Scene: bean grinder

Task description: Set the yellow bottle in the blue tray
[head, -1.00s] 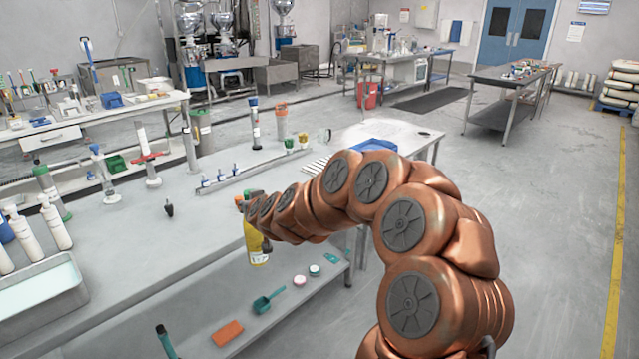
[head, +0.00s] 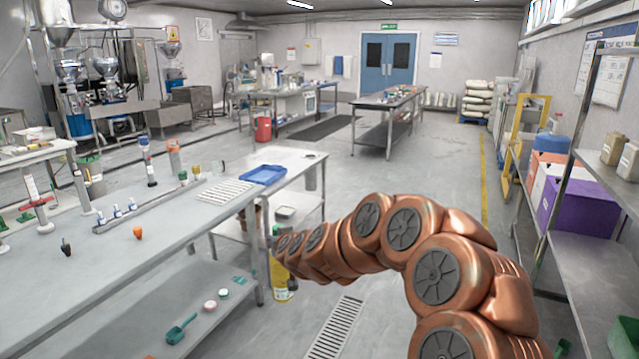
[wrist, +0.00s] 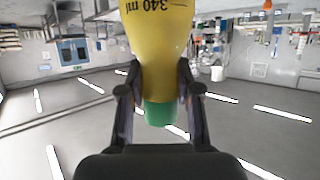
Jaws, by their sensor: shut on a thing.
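The yellow bottle (head: 281,282) hangs in my gripper in the head view, to the right of the long steel table, over the floor. In the wrist view the bottle (wrist: 158,50) shows large, with a "340 ml" mark and a green cap, between the two fingers. My gripper (wrist: 158,88) is shut on it near the cap end. In the head view my arm hides most of the gripper. The blue tray (head: 262,168) lies at the far right end of the steel table, apart from the bottle and farther off.
The steel table (head: 170,265) carries a white rack (head: 226,192) beside the tray, a small orange piece (head: 138,233) and a dark one (head: 66,247). A teal scoop (head: 180,328) lies on its lower shelf. A shelf (head: 590,240) stands at the right. Floor between is open.

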